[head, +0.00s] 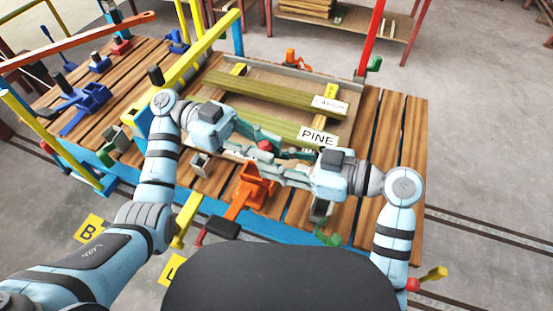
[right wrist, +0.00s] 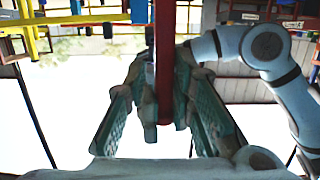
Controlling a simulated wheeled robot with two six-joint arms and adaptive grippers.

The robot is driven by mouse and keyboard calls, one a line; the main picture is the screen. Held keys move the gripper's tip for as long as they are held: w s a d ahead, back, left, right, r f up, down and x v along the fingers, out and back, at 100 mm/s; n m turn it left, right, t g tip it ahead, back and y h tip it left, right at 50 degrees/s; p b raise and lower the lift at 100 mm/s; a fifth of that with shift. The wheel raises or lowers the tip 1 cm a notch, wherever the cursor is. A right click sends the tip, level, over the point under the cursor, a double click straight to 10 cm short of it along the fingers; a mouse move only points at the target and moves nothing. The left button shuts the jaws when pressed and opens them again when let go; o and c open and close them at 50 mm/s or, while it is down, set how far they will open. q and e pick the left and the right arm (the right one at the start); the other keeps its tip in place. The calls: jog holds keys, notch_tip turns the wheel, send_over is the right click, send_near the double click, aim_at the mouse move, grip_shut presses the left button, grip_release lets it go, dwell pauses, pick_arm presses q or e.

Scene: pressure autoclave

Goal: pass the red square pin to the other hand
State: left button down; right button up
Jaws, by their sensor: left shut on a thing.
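The red square pin (head: 264,146) shows in the head view as a small red end among the meeting fingers. In the right wrist view the pin (right wrist: 164,65) is a long red bar, seen upright in the picture. My left gripper (head: 273,147) comes in from the left and is shut on the pin. Its fingers also show behind the pin in the right wrist view. My right gripper (right wrist: 163,125) is open, with one green-padded finger on each side of the pin and a gap at both sides. The fingers overlap in the head view and hide most of the pin.
Below the hands is a slatted wooden bench with an orange holder (head: 253,187). Behind them lie boards with labels PINE (head: 318,138) and LARCH (head: 330,105). Blue clamps (head: 88,98) and a yellow frame (head: 205,50) stand at the left. Bench slats at the right (head: 400,130) are clear.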

pick_arm(q)
jog(key=c, duration=1.5)
grip_release()
